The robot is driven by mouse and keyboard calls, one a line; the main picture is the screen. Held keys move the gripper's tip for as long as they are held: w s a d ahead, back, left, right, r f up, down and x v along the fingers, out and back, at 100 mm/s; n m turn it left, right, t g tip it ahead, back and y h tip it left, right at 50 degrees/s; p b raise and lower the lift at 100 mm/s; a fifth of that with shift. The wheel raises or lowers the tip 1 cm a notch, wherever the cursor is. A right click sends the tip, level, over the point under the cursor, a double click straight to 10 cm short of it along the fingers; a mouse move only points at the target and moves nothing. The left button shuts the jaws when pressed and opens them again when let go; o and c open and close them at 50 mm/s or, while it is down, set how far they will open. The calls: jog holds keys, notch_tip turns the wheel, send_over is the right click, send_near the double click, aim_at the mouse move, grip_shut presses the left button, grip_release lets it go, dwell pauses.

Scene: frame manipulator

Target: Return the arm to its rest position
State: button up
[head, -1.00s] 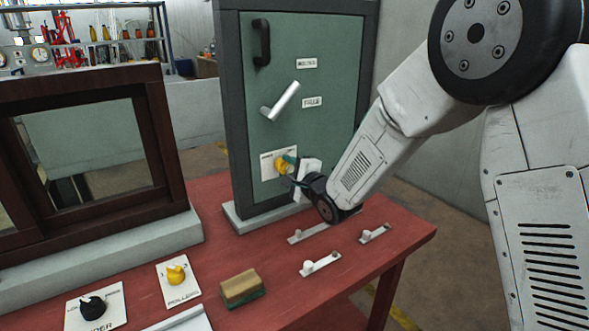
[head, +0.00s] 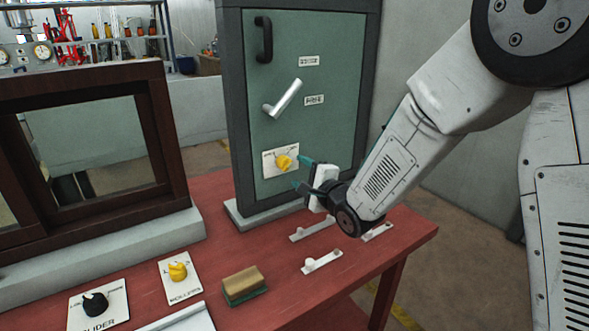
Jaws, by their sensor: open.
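My gripper (head: 301,173) is open and empty in the head view. Its teal-tipped fingers point left toward the yellow knob (head: 284,162) on the green door (head: 325,135). The fingertips are close to the knob and look apart from it. My arm (head: 400,165) reaches in from the upper right, low over the right part of the red table.
The green door has a black handle (head: 263,40) and a silver lever (head: 283,98). On the red table (head: 225,215) are white sliders (head: 321,262), a sponge-like block (head: 243,285), a yellow knob (head: 177,271) and a black knob (head: 94,304). A brown window frame (head: 170,140) stands left.

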jog(key=shift+v, duration=0.9)
jog(key=s+d+f+n+g+h, duration=0.25)
jog(key=f+n+g+h, duration=0.2)
jog(key=f, duration=0.35)
jog(key=s+d+n+g+h, duration=0.1)
jog(key=s+d, duration=0.1)
jog(key=d, duration=0.1)
jog(key=s+d+n+g+h, duration=0.1)
jog(key=s+d+n, duration=0.1)
jog(key=d, duration=0.1)
jog(key=s+d+f+n+g+h, duration=0.1)
jog(key=s+d, duration=0.2)
jog(key=shift+n+g+h, duration=0.25)
jog(key=shift+n, duration=0.1)
jog(key=s+d+r+n+g, duration=0.1)
jog(key=s+d+r, duration=0.3)
jog(key=s, duration=0.6)
jog(key=s+d+r+n+g+h, duration=0.1)
jog(key=s+d+r+n+g, duration=0.1)
jog(key=s+d+r, duration=0.3)
jog(key=s+d+r+n+g, duration=0.1)
jog(key=s+d+r, duration=0.3)
jog(key=s, duration=1)
notch_tip(320, 180, up, 2)
jog(key=shift+s+d+r+n+g+h, duration=0.1)
jog(key=shift+s+d+n+g+h, duration=0.25)
jog(key=shift+g, duration=0.25)
